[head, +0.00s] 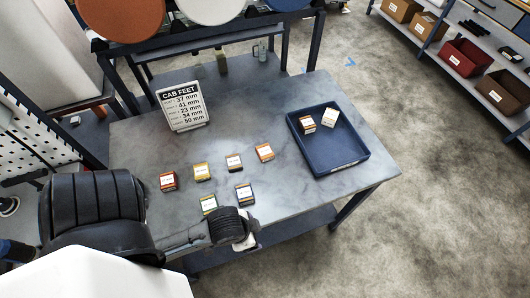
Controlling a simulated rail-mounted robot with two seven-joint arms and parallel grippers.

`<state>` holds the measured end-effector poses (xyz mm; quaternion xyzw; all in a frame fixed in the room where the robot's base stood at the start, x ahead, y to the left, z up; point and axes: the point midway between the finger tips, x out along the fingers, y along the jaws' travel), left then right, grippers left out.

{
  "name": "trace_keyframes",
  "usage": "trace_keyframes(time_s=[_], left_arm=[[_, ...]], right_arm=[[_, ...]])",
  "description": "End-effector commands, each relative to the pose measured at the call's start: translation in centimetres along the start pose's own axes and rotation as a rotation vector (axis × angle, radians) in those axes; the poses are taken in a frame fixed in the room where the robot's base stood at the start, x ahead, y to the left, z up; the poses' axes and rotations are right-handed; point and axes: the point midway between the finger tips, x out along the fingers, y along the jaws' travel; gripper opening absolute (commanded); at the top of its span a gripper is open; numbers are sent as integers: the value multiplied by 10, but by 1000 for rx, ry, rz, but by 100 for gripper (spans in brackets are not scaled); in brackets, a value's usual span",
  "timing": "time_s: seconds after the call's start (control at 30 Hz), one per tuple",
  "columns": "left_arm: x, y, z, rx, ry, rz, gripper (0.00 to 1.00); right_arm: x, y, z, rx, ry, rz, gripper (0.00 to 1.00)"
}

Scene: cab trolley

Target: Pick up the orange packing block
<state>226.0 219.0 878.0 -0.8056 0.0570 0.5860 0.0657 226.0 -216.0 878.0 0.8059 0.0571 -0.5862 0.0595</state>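An orange-sided block with a white label on top (264,152) stands on the grey table (300,190), at the right end of the back row of small blocks. My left gripper (240,232) is at the table's front edge, close to a blue-sided block (244,194) and a green-sided block (208,204). It is well in front of the orange block and apart from it. Its fingers are mostly hidden, so its opening cannot be made out. My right gripper is not in view.
Red (168,182), yellow (202,171) and dark-sided (234,162) blocks share the back row. A blue tray (345,160) at right holds a brown-orange block (307,124) and a pale block (330,118). A "CAB FEET" sign (183,107) stands behind. The table between sign and tray is clear.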

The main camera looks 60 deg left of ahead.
Motion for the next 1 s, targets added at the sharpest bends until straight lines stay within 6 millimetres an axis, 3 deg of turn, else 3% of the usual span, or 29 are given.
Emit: trace_keyframes(time_s=[0.27,0.8,1.0], left_arm=[[0,3,0,-10,1,8,80],[0,2,0,-6,0,4,80],[0,0,0,0,-1,-1,80]], right_arm=[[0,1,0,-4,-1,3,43],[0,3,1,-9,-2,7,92],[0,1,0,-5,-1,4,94]])
